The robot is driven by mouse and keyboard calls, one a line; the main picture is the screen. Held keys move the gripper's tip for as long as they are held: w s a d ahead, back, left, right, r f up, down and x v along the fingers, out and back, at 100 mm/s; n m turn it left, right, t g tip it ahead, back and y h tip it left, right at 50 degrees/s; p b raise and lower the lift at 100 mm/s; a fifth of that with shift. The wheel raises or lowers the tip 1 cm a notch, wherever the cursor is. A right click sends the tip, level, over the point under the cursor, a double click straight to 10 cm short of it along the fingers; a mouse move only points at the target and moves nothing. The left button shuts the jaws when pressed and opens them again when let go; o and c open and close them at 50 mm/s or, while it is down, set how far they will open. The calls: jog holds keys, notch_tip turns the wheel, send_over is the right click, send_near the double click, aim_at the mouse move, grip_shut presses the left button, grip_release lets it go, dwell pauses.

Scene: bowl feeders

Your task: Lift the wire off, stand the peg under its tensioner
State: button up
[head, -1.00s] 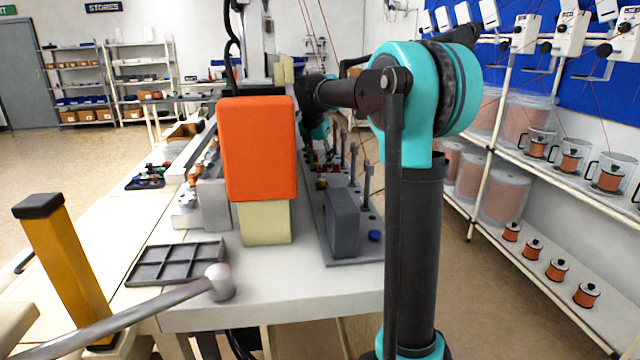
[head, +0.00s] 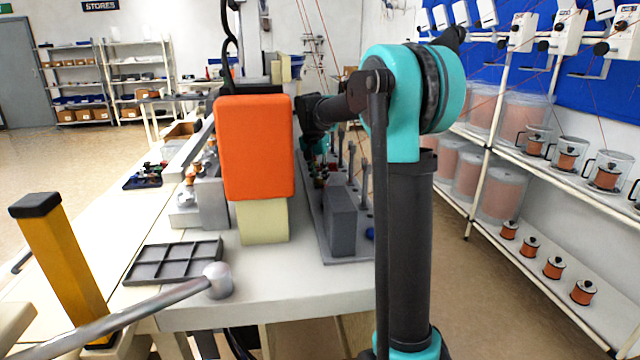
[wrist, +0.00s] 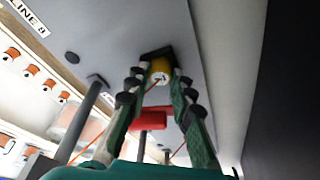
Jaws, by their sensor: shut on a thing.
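In the wrist view my gripper (wrist: 159,74) has its two green fingers closed in on a small yellow piece (wrist: 160,65) with a pale end, apparently the peg, held between the tips close to a dark square part. A thin copper-coloured wire (wrist: 110,123) slants past the fingers to the lower left; whether it touches the yellow piece cannot be told. A red piece (wrist: 150,120) shows between the fingers nearer the palm. In the head view the gripper is small and mostly hidden behind my arm, over the grey rail (head: 345,257) with upright posts (head: 364,185).
A dark grey block (head: 341,222) stands at the rail's near end, beside a large orange block (head: 255,148) on a cream base. An empty divided tray (head: 172,262) lies on the bench. Racks with copper spools (head: 553,268) line the right. Grey posts (wrist: 85,115) rise near the fingers.

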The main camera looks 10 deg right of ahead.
grip_shut()
